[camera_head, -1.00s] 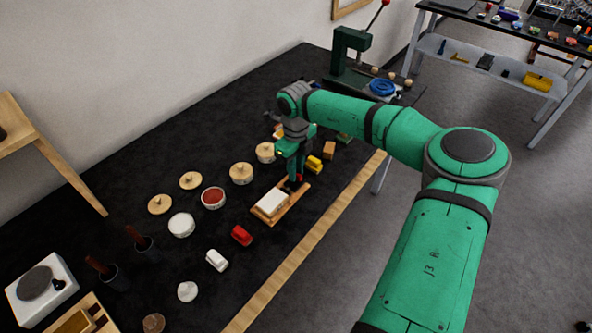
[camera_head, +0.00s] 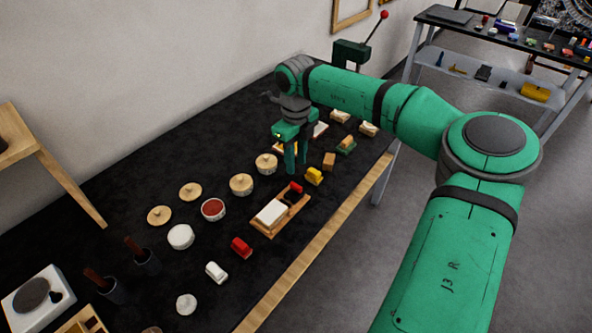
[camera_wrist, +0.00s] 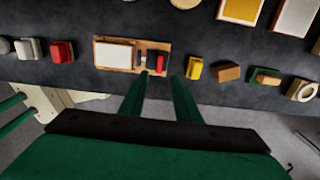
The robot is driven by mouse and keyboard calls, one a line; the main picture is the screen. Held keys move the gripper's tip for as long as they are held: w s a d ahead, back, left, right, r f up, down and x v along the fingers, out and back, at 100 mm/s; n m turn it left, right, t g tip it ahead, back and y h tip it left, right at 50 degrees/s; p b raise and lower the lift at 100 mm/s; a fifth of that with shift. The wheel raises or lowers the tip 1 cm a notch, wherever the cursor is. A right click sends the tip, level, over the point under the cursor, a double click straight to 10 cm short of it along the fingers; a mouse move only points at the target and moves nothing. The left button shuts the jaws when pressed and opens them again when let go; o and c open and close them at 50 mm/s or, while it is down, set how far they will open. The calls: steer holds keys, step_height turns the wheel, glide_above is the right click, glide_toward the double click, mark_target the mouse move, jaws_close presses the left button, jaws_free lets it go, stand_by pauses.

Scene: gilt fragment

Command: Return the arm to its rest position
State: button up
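My green arm reaches from the lower right over the dark table (camera_head: 120,235). My gripper (camera_head: 296,172) hangs fingers down above the table, behind the wooden tray (camera_head: 260,230). In the wrist view my gripper (camera_wrist: 161,78) has its two green fingers apart, with nothing between them. The tray, seen there too (camera_wrist: 97,64), holds a white block (camera_wrist: 114,55) and a small red-and-black piece (camera_wrist: 157,59).
Red (camera_head: 241,247) and yellow (camera_head: 314,176) blocks line the front. Round lidded containers (camera_head: 241,184) stand behind the tray. A green lever press (camera_head: 351,52) is at the far end, partly hidden by my arm. A second workbench (camera_head: 470,80) stands at upper right.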

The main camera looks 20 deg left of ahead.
steer(key=shift+r, duration=0.65)
